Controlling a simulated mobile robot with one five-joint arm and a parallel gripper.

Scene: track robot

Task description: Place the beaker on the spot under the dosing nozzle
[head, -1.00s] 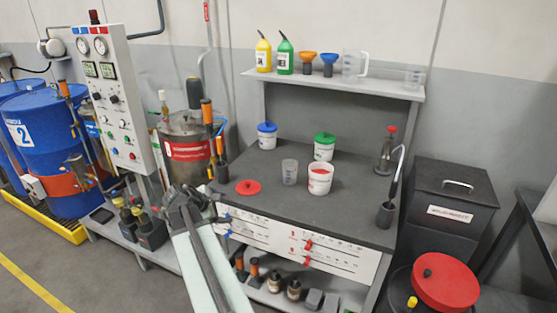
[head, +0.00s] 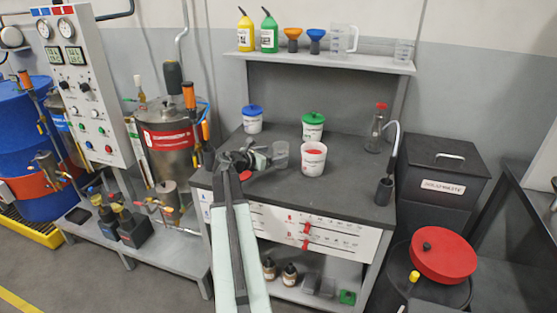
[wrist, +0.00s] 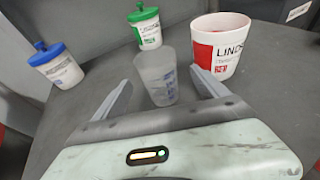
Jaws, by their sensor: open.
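The beaker (head: 280,155) is a small clear cup standing upright on the dark bench top, left of the white tub with red contents. In the wrist view the beaker (wrist: 157,80) stands ahead, between the two spread fingers, with a gap on each side. My gripper (head: 262,158) is open and empty, just left of the beaker in the head view. A curved pale tube (head: 397,135) rises from a dark holder at the bench's right end; I cannot tell whether it is the dosing nozzle. No marked spot is clear.
The white tub (head: 313,160) stands close right of the beaker; it also shows in the wrist view (wrist: 220,50). Blue-lidded (head: 252,120) and green-lidded (head: 313,126) tubs stand behind. A red lid (head: 246,175) lies partly hidden by my gripper. The bench's front right is clear.

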